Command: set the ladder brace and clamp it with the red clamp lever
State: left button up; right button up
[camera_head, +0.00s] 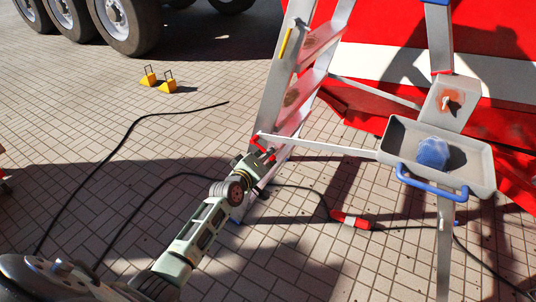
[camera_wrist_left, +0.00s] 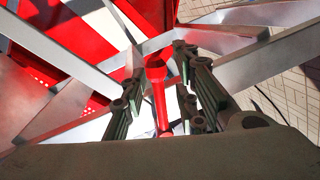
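The silver stepladder (camera_head: 272,95) stands open on the paving. A thin ladder brace (camera_head: 320,147) runs nearly level from its left leg to the tray side. The red clamp lever (camera_head: 260,142) sits at the brace's left end and is partly hidden by my gripper. In the left wrist view the red lever (camera_wrist_left: 159,90) stands between the two fingers of my left gripper (camera_wrist_left: 162,85). The fingers are apart, with gaps visible on both sides of the lever. In the head view my left gripper (camera_head: 257,160) is at the ladder's left leg. My right gripper is not in view.
A grey tray (camera_head: 392,142) with a blue lump (camera_head: 432,153) and blue handle (camera_head: 430,187) is on the ladder's right. Black cables (camera_head: 130,132) and a red-white connector (camera_head: 350,219) lie on the ground. Yellow chocks (camera_head: 166,86) stand near truck wheels.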

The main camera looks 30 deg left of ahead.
pick_arm(q)
jog(key=shift+r, duration=0.1)
jog(key=v, duration=1.2)
dwell(0.4)
